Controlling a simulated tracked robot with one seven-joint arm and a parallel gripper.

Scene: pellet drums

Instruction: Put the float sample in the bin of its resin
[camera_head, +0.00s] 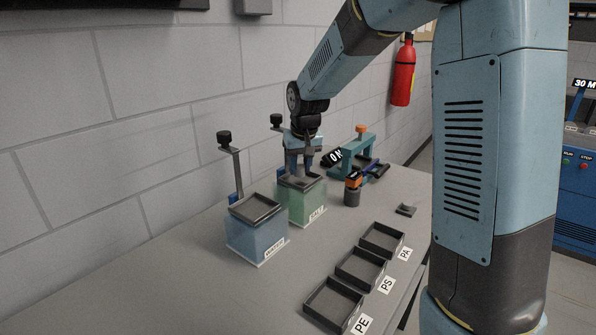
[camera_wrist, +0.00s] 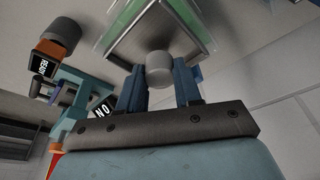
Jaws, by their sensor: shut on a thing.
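My gripper (camera_head: 301,172) is over the green-tinted tank (camera_head: 309,207), which carries a label that seems to read SALT, with a dark tray (camera_head: 312,184) at its top. In the wrist view my gripper (camera_wrist: 160,84) has its blue fingers shut on a small grey cylindrical piece (camera_wrist: 159,66), with the tank's square rim (camera_wrist: 205,36) beyond. I cannot read any marking on the piece. Three dark bins stand in a row on the bench, with cards PE (camera_head: 334,301), PS (camera_head: 361,267) and PA (camera_head: 383,238); they look empty.
A blue-tinted water tank (camera_head: 257,240) stands left of the green one. A teal frame (camera_head: 352,144) with an orange knob and an orange-banded device (camera_head: 353,187) stand to the right. A small dark plate (camera_head: 406,209) lies beyond PA. The bench's front left is clear.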

